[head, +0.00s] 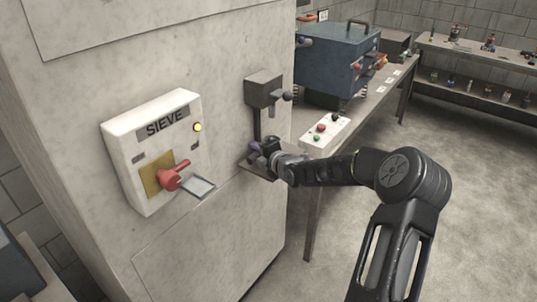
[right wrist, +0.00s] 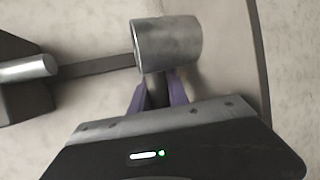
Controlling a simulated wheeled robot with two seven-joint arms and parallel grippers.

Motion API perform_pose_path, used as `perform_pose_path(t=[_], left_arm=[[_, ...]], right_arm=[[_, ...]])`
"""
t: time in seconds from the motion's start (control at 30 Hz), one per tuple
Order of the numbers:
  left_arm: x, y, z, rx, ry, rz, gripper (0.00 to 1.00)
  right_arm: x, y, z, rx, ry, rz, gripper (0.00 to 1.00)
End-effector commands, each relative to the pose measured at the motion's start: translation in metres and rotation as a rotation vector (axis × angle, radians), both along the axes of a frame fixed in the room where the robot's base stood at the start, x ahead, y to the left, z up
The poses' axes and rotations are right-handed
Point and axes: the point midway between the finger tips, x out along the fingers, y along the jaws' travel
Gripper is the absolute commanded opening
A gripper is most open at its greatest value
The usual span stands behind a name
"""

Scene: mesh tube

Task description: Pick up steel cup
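The steel cup (right wrist: 168,45) is a plain grey metal cylinder just beyond my right gripper's fingertips in the right wrist view. My right gripper (right wrist: 158,92) has purple fingers that stand apart on both sides of a dark piece below the cup. Whether they press on that piece cannot be told. In the head view my right gripper (head: 257,148) is at the small wall shelf under the lever box. The cup cannot be made out clearly there, as the gripper and wrist crowd the spot. My left gripper is not in view.
A grey lever box (head: 263,88) is fixed to the wall just above the shelf (head: 246,160). A white SIEVE panel (head: 150,150) with a red handle is to the left. A workbench (head: 385,95) with a blue machine (head: 335,60) and a button box (head: 325,132) stands to the right.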

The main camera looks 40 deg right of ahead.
Motion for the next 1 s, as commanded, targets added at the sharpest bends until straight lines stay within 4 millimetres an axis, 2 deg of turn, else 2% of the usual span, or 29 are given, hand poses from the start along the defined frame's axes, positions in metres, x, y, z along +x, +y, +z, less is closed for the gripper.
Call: perform_pose_path(t=[0.03,0.2,1.0], left_arm=[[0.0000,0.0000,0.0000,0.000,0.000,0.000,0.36],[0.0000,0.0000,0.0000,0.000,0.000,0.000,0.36],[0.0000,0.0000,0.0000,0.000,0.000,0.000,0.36]], right_arm=[[0.0000,0.0000,0.0000,0.000,0.000,0.000,0.13],[0.0000,0.0000,0.0000,0.000,0.000,0.000,0.00],[-0.0001,-0.0001,0.0000,0.000,0.000,0.000,0.00]])
